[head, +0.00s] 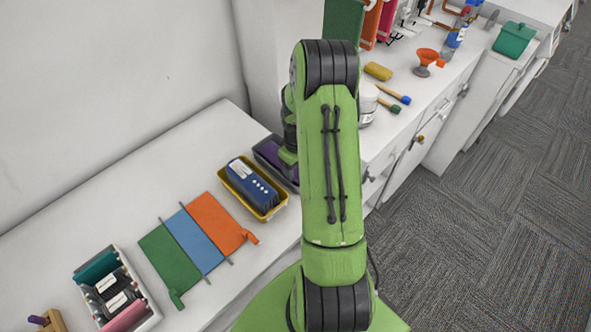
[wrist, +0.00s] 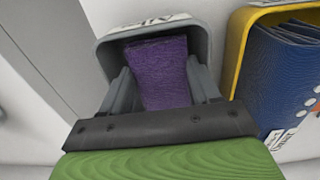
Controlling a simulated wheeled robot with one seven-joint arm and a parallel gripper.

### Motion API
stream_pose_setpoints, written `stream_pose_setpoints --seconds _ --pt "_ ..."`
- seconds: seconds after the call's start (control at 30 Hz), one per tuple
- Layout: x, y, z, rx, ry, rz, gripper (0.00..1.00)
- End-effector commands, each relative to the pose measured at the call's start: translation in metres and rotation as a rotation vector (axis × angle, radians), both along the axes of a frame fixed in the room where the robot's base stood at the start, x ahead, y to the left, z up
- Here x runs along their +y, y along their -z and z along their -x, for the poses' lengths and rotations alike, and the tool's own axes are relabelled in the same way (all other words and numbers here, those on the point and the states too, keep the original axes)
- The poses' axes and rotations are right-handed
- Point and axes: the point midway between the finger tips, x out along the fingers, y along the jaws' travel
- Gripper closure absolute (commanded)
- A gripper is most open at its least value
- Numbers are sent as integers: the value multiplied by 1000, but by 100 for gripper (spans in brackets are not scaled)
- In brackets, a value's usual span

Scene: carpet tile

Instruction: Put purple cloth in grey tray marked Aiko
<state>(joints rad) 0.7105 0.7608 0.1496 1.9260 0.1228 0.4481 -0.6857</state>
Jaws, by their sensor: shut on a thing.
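The purple cloth (wrist: 160,72) is between the two grey fingers of my gripper (wrist: 163,85) in the wrist view. My gripper is shut on it. The cloth is inside or just over the grey tray (wrist: 202,38); how far it is from the tray floor I cannot tell. A white label with dark lettering, partly cut off, is on the tray's far rim. In the head view the grey tray (head: 266,150) shows behind my arm, with a bit of purple in it.
A yellow tray (head: 230,185) holding a folded blue cloth (head: 250,184) stands close beside the grey tray. A green, blue and orange panel (head: 198,240) lies on the white counter, near a white rack (head: 148,322). A wall rises behind.

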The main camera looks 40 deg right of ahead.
Motion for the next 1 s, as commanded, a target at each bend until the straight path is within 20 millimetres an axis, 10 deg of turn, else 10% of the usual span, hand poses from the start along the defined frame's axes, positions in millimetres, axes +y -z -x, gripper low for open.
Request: stream_pose_setpoints --seconds 0.37,0.4,0.47,0.77,1.0 --pt "-1 16 0 0 1 1 74" --pt "0 17 0 0 1 1 37" --pt "0 16 0 0 1 1 28" --pt "-1 10 0 0 2 1 28" --pt "-1 -48 0 -5 2 7 28"
